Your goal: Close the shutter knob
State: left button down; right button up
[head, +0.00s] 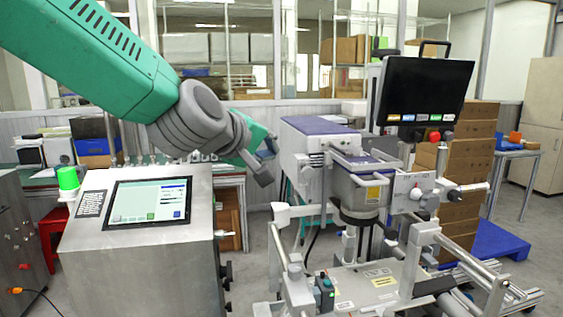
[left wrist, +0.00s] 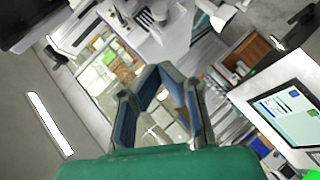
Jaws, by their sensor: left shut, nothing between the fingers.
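My left gripper (head: 262,178) hangs in mid-air at the end of the green arm, between the steel console and the labelling machine. It is shut and empty, apart from any knob. In the left wrist view its blue-padded fingers (left wrist: 157,72) come together at their tips. The machine (head: 370,185) stands right of the gripper in the head view. I cannot tell which is the shutter knob. My right gripper is not in view.
A steel console (head: 145,255) with a touchscreen (head: 148,202) and a green lamp (head: 68,178) stands at left. A black monitor (head: 427,92) rises over the machine. Stacked cardboard boxes (head: 466,170) stand behind it. Rails and posts project at the front.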

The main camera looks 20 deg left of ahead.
aim_at(304, 168)
pick_arm(q)
jog(key=x, duration=0.3)
jog(key=d+f+x, duration=0.1)
jog(key=x, duration=0.7)
jog(key=shift+s+d+f, duration=0.15)
jog(key=shift+s+f, duration=0.1)
jog(key=shift+d, duration=0.35)
jog(key=f+b, duration=0.1)
jog(key=f, duration=0.1)
jog(key=a+f+b, duration=0.1)
jog(key=f, duration=0.1)
jog(key=shift+f, duration=0.2)
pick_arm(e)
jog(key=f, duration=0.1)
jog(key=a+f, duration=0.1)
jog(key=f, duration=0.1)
pick_arm(q)
jog(key=shift+r, duration=0.1)
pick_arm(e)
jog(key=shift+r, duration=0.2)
